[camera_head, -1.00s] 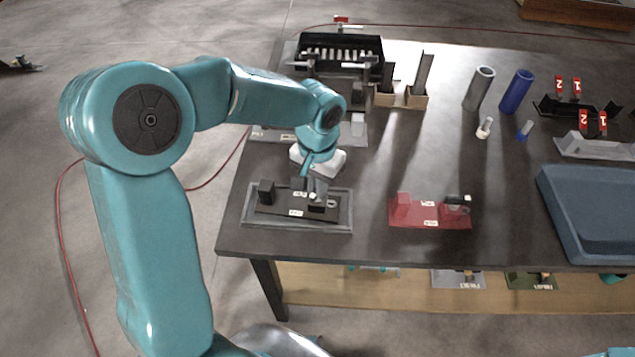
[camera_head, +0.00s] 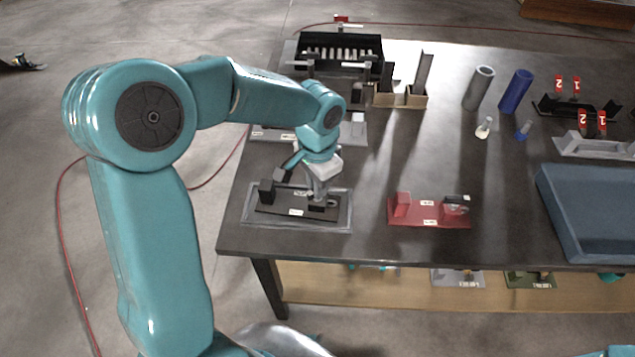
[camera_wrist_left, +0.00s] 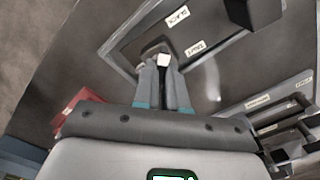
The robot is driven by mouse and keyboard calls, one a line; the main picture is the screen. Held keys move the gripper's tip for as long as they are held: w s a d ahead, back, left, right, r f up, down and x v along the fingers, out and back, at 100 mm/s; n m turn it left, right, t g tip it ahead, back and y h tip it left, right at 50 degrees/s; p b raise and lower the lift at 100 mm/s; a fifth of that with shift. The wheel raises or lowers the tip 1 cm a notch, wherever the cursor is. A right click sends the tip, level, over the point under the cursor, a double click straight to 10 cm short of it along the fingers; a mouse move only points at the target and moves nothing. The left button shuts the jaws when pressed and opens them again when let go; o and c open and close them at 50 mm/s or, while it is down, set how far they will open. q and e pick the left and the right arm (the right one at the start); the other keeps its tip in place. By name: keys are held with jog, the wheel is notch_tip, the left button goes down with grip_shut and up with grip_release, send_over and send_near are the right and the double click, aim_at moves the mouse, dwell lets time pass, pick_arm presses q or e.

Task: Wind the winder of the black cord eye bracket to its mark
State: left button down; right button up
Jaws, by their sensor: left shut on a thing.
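The black cord eye bracket (camera_head: 275,209) sits in a grey-rimmed tray (camera_head: 347,222) at the table's near left. It has a dark block (camera_head: 267,191) at its left end and white labels; in the left wrist view its plate (camera_wrist_left: 172,32) and labels show too. My left gripper (camera_head: 319,200) points down over the bracket's right end, shut on the winder. The winder is mostly hidden by the fingers; a pale end (camera_wrist_left: 163,59) shows between the fingertips (camera_wrist_left: 163,66) in the wrist view. I cannot make out the mark. My right gripper is not in view.
A red bracket (camera_head: 418,216) stands to the right on the table (camera_head: 370,170). A blue tray (camera_head: 590,215) is at the far right. Grey (camera_head: 480,88) and blue (camera_head: 516,91) tubes stand farther back. A black rack (camera_head: 340,50) is at the back left.

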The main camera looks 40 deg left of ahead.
pick_arm(q)
jog(key=c, duration=1.2)
grip_release()
notch_tip(320, 180, up, 16)
jog(key=shift+r+p, duration=0.2)
jog(key=shift+p, duration=0.35)
